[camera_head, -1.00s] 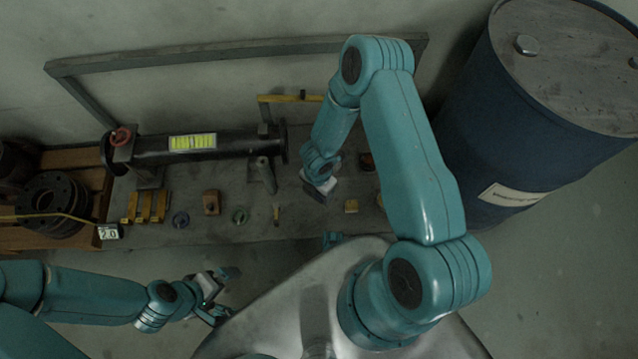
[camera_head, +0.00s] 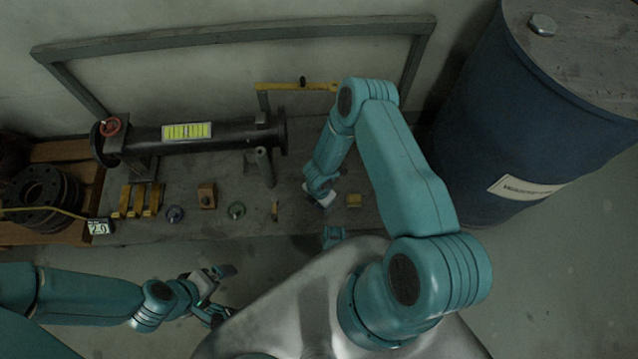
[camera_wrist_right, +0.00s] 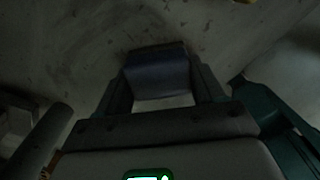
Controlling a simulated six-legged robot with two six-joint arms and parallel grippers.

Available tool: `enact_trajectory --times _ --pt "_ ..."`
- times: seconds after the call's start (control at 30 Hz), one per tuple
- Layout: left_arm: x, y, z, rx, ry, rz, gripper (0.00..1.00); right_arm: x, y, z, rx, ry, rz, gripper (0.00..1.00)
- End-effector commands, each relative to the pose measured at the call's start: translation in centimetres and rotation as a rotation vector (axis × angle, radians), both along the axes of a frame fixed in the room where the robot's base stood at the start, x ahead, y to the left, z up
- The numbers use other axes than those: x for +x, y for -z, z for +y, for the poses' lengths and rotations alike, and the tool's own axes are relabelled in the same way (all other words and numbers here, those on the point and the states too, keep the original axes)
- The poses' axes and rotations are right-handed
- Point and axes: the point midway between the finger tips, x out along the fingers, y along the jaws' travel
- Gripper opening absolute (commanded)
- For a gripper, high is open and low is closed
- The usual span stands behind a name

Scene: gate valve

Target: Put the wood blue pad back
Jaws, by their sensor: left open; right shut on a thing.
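The blue pad (camera_wrist_right: 158,74) is a dark blue block between the two fingers of my right gripper (camera_wrist_right: 160,92) in the right wrist view. The gripper is shut on it, over a grey surface. In the head view my right gripper (camera_head: 320,199) is low over the right part of the grey bench, between a small yellow stick and a yellow block. The pad itself is hard to make out there, and I cannot tell whether it touches the bench. My left gripper (camera_head: 228,294) is open and empty in front of the bench, at lower left.
On the bench (camera_head: 220,228) stand yellow wedges (camera_head: 136,201), a wooden block (camera_head: 206,196), a green ring (camera_head: 236,211), the yellow stick (camera_head: 275,210) and the yellow block (camera_head: 353,201). A black pipe (camera_head: 228,134) lies behind. A blue drum (camera_head: 530,120) stands at right.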

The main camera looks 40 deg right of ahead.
Motion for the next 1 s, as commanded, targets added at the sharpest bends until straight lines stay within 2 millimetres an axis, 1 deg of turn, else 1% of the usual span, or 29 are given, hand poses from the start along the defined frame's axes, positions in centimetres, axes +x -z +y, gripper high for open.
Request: enact_trajectory --times 0.17,0.2,0.27,0.53,0.67,0.77,0.9,1.0 --pt "0.0 0.4 0.0 0.0 -0.001 -0.001 1.0 0.0 0.4 0.0 0.0 0.0 0.0 0.19" --pt "0.1 0.3 0.1 0.0 -0.002 -0.002 1.0 0.0 0.3 0.0 0.0 0.0 0.0 0.74" --pt "0.1 0.2 0.0 0.0 -0.001 -0.001 1.0 0.0 0.2 0.0 0.0 0.0 0.0 0.93" --pt "0.0 0.2 0.0 0.0 -0.001 -0.001 1.0 0.0 0.2 0.0 0.0 0.0 0.0 0.93" --pt "-0.1 -0.5 -0.1 0.0 0.003 0.001 1.0 0.1 -0.8 0.0 -0.001 -0.001 -0.001 0.93" --pt "-0.2 -1.3 -0.2 -0.002 0.009 0.004 1.0 0.1 -2.9 0.0 -0.001 -0.002 -0.002 0.93" --pt "-0.5 -2.5 -0.5 -0.004 0.019 0.008 1.0 0.1 -6.3 0.0 -0.001 0.0 -0.002 0.93" --pt "-0.7 -3.2 -0.6 -0.005 0.026 0.011 1.0 0.1 -8.6 0.0 -0.001 -0.002 -0.002 0.93"
